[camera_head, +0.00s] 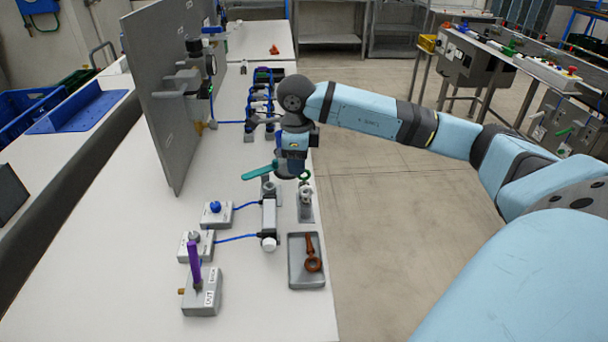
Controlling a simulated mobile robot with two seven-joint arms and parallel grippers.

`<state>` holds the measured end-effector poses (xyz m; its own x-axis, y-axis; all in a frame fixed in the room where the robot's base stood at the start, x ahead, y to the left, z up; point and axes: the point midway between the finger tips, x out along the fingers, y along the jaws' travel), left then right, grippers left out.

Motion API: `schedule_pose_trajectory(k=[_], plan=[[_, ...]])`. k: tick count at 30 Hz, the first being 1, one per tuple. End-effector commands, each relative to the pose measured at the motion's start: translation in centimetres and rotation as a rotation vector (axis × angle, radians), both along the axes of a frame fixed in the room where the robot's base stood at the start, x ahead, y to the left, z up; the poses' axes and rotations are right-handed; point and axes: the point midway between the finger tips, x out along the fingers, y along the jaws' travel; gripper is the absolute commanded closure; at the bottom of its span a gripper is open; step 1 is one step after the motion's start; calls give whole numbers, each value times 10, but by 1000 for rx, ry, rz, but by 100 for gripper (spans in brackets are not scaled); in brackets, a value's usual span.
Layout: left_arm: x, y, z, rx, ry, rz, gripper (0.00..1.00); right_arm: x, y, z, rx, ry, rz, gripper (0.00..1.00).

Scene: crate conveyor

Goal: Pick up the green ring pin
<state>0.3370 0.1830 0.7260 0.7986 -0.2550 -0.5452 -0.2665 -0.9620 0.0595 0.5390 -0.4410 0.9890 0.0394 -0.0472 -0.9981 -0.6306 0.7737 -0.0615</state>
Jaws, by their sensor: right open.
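The green ring pin (305,175) stands in a small grey fixture (305,208) near the table's right edge, its ring at the top. My right gripper (288,176) points down just left of and behind the ring, close to it. Its fingers are small and partly hidden in this view, but it is open. I cannot tell whether it touches the pin. I see nothing held in it. My left gripper is out of view.
A teal lever (259,172) lies left of my gripper. A grey tray (297,281) with a brown ring-ended piece (312,257) is in front. A purple-lever block (202,292) and blue-cabled boxes stand left. A grey upright panel (168,105) rises behind.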

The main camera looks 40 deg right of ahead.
Motion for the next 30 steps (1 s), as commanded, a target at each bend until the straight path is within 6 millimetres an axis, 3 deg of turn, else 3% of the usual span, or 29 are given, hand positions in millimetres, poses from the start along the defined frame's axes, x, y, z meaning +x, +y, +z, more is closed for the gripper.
schedule_pose_trajectory(k=[9,17,21,23,30], plan=[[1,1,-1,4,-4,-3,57,1,-5,-44,1,2,0,57],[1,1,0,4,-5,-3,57,1,-6,-48,0,1,0,57],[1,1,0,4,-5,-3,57,1,-5,-47,1,1,0,89],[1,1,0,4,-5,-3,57,1,-5,-47,1,1,0,100],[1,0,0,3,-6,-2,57,2,-6,-47,0,0,0,100]])
